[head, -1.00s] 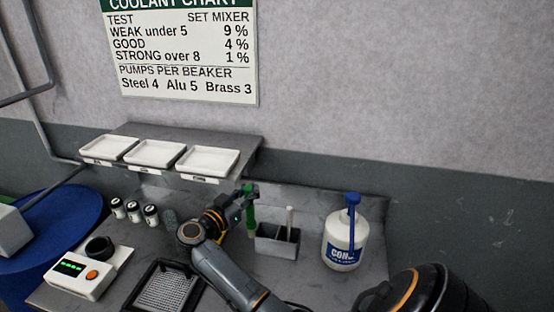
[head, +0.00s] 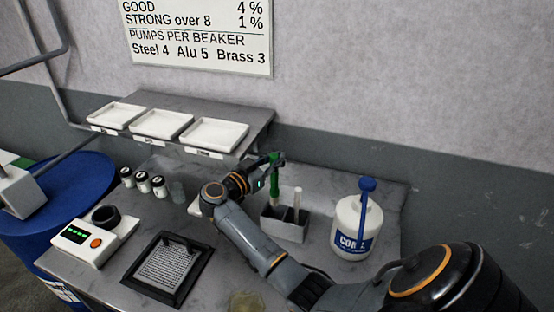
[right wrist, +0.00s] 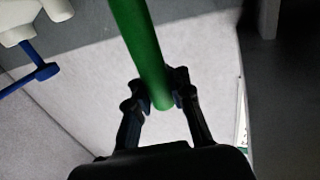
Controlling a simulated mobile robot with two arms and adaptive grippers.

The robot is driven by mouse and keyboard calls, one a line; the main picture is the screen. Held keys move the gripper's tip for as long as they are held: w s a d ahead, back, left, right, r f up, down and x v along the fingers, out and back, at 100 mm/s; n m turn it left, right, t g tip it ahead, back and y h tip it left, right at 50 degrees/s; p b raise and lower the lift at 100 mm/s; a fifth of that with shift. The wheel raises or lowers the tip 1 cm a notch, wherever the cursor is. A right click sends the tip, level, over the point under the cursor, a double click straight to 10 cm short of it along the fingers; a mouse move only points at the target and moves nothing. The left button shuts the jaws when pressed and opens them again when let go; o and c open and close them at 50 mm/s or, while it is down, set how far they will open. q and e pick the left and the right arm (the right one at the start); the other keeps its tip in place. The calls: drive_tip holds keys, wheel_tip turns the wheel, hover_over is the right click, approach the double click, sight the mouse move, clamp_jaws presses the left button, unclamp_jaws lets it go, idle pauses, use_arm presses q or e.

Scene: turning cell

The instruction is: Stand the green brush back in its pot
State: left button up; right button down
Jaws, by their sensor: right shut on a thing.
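The green brush (head: 275,185) is held upright at its upper part by my right gripper (head: 270,161), which is shut on it. In the right wrist view the green handle (right wrist: 141,50) runs between the two fingertips (right wrist: 160,97). The pot (head: 284,230) is a grey box with compartments on the bench. The brush's lower end shows at the left compartment; I cannot tell whether it is inside or just above. A pale stick (head: 297,203) stands in the right compartment. My left gripper is not in view.
A white bottle with a blue pump (head: 352,228) stands right of the pot. A shelf with white trays (head: 160,124) is behind left. Small jars (head: 143,182), a display device (head: 83,242) and a black-framed mesh tray (head: 168,268) occupy the left of the bench.

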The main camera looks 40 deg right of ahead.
sight(272, 189)
wheel_tip(272, 189, down, 3)
drive_tip(key=b, duration=0.2)
drive_tip(key=shift+d+r+b, duration=0.1)
drive_tip(key=shift+r+b, duration=0.1)
drive_tip(key=shift+b, duration=0.1)
drive_tip(key=shift+f+b, duration=1.6)
drive_tip(key=shift+f, duration=2.3)
drive_tip(key=c, duration=1.1)
unclamp_jaws()
drive_tip(key=a, duration=0.8)
drive_tip(key=s+a, duration=0.1)
drive_tip(key=a, duration=0.3)
drive_tip(key=shift+r, duration=0.15)
